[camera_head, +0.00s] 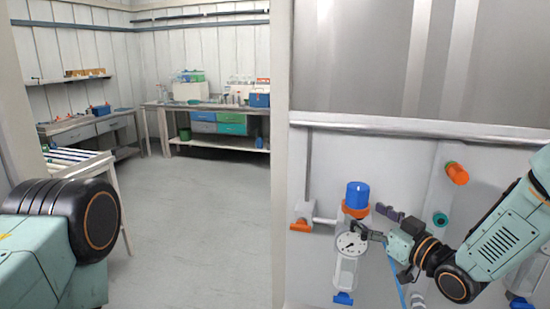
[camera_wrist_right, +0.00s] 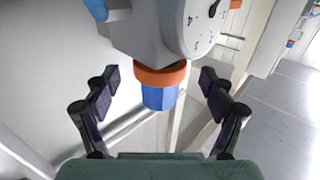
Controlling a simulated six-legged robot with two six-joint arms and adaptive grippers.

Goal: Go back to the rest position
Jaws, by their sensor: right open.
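My right gripper (camera_head: 364,232) is in front of the wall panel, close to a round white gauge (camera_head: 351,243) on a clear vessel (camera_head: 345,272). A blue cap (camera_head: 357,194) with an orange collar (camera_head: 355,212) stands above the gauge. In the right wrist view the right gripper (camera_wrist_right: 159,77) has its two dark finger pads wide apart. A blue cap (camera_wrist_right: 159,97) with an orange collar (camera_wrist_right: 160,75) shows between them, with space on both sides. The gauge (camera_wrist_right: 205,25) is at the top there. Only part of my left arm shows at the left; its gripper is out of view.
An orange valve (camera_head: 300,225) is left of the vessel, and a blue valve (camera_head: 343,298) is below it. An orange-green fitting (camera_head: 456,173) and a teal one (camera_head: 440,219) are on the panel near my right arm. Open floor (camera_head: 200,210) lies at the left, before workbenches.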

